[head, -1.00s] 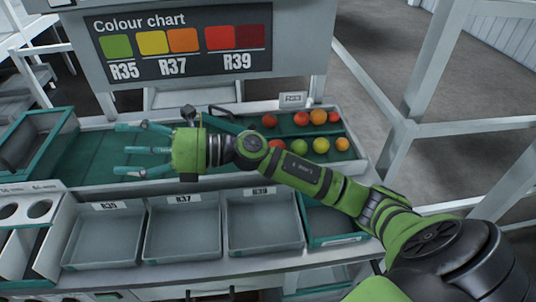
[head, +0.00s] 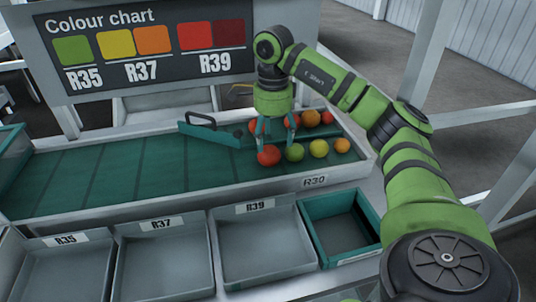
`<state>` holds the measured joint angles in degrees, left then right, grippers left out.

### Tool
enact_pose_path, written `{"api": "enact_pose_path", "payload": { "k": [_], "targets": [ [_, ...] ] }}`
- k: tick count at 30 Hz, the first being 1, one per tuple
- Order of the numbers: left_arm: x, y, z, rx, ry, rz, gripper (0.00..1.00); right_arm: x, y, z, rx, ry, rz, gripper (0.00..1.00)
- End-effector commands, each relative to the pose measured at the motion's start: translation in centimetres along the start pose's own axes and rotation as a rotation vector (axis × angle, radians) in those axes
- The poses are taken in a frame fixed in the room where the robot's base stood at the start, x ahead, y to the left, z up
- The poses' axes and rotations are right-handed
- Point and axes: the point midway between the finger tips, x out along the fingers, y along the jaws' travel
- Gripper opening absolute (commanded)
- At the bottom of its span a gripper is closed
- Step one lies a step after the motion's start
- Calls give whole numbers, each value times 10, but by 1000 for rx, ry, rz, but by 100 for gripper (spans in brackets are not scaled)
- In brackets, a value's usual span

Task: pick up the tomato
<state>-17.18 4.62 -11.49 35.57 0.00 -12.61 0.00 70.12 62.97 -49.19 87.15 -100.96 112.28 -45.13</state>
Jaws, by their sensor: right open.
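Several tomatoes lie at the right end of the green belt (head: 110,170). In the front row are a red tomato (head: 268,156), a green one (head: 294,152), a yellow one (head: 318,149) and an orange one (head: 342,145). Behind them are an orange tomato (head: 310,118) and a red one (head: 327,118), with more red ones partly hidden by the gripper. My right gripper (head: 277,138) points down, open, its fingers over the left end of the rows, close to the front red tomato. I cannot tell whether it touches any. My left gripper is not in view.
A green diverter bar (head: 210,132) stands on the belt left of the gripper. Grey bins labelled R35 (head: 65,272), R37 (head: 165,258) and R39 (head: 262,240) and an empty teal-rimmed crate (head: 345,225) line the front. The colour chart (head: 150,45) stands behind.

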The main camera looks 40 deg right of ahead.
Motion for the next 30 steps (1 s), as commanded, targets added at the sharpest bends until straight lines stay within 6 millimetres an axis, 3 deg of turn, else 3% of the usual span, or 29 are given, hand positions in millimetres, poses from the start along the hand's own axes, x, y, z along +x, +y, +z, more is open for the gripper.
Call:
{"api": "enact_pose_path", "payload": {
  "k": [9, 17, 19, 20, 30],
  "targets": [
    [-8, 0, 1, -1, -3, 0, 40, 42, 0, 8, -1, -1, 2, 69],
    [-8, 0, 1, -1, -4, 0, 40, 45, 0, 9, -2, -3, 0, 69],
    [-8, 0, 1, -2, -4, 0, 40, 45, 0, 9, -2, -3, 0, 48],
    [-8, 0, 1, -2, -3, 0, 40, 45, 0, 9, -2, -3, 0, 42],
    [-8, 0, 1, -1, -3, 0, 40, 44, 0, 9, -2, -3, 0, 41]
  ]
}}
